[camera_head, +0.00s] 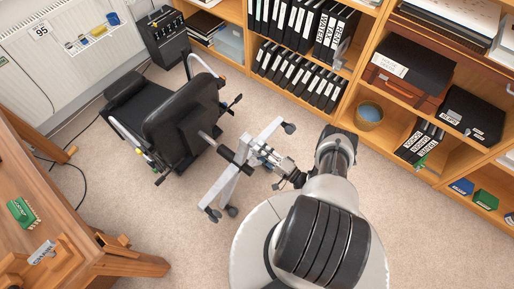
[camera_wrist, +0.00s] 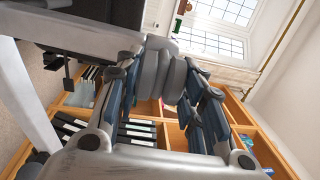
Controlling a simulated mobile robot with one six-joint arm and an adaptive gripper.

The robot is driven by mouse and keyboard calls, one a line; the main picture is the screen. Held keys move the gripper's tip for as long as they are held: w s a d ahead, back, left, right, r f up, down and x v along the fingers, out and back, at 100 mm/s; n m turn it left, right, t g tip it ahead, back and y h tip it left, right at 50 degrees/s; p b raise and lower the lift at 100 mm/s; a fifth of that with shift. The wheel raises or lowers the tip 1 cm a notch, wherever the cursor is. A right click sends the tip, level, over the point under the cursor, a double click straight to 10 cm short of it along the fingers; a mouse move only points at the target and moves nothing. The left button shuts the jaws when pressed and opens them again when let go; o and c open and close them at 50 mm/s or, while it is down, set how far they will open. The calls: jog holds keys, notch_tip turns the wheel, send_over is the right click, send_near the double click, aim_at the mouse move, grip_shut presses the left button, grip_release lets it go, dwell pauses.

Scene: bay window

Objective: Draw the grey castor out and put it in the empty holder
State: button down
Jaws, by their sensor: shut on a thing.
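The office chair (camera_head: 183,118) lies tipped over on the carpet, its pale star base (camera_head: 231,180) facing my arm and dark castors showing at leg ends. My gripper (camera_head: 262,152) is at the star base. In the wrist view my gripper (camera_wrist: 163,88) is shut on a grey castor (camera_wrist: 151,71), with a finger on each side of its wheels. The castor's stem is hidden, so I cannot tell whether it still sits in the leg. In the head view the held castor is too small to make out. I cannot tell which thing is the empty holder.
A wooden desk (camera_head: 75,222) at left bears a green item (camera_head: 23,212) and a grey item (camera_head: 42,252). Shelves (camera_head: 340,95) with binders, a waste bin (camera_head: 368,115) and blue and green boxes (camera_head: 485,200) line the right. Carpet is clear below the chair.

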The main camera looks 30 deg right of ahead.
jog(key=shift+s+d, duration=0.25)
jog(key=shift+s, duration=0.3)
jog(key=shift+v, duration=1.9)
